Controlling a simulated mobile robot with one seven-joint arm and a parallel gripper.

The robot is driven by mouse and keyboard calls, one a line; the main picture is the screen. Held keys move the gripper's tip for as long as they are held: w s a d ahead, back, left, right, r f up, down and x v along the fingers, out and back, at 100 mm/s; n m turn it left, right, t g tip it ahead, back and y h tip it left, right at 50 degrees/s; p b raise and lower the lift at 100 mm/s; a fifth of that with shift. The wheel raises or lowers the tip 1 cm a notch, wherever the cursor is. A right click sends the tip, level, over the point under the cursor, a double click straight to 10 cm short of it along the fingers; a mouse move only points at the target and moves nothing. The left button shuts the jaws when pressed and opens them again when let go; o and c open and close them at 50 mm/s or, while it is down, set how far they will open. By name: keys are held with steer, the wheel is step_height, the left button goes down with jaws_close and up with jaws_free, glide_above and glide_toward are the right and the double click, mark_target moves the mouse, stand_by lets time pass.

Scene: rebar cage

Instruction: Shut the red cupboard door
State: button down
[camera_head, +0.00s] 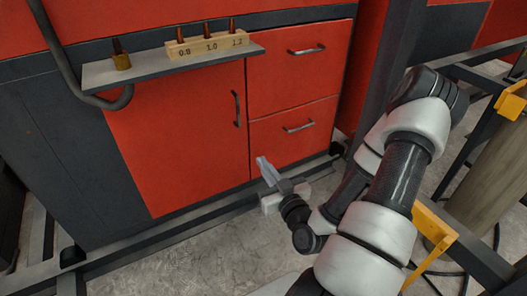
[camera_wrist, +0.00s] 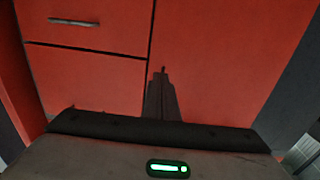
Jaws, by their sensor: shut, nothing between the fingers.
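The red cupboard door (camera_head: 185,140) is on the cabinet's front, left of the drawers, with a dark upright handle (camera_head: 237,108) near its right edge. It looks flush with the cabinet front, with no clear gap. In the wrist view, the door's red panel (camera_wrist: 235,60) fills the right side. My gripper (camera_head: 262,162) is low in front of the door's lower right corner, near the seam with the drawers. It is shut and empty; its fingers also show in the wrist view (camera_wrist: 161,82). I cannot tell whether the fingertips touch the cabinet.
Two red drawers (camera_head: 292,132) with bar handles are right of the door. A grey shelf (camera_head: 150,68) above the door carries a wooden block (camera_head: 208,44) with pegs and a separate peg piece (camera_head: 121,56). A dark rail runs along the floor. Yellow brackets (camera_head: 510,102) stand at the right.

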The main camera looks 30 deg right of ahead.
steer(key=w+b, duration=0.1)
steer(key=w, duration=1.2)
steer(key=shift+d, duration=0.25)
steer(key=shift+w, duration=0.15)
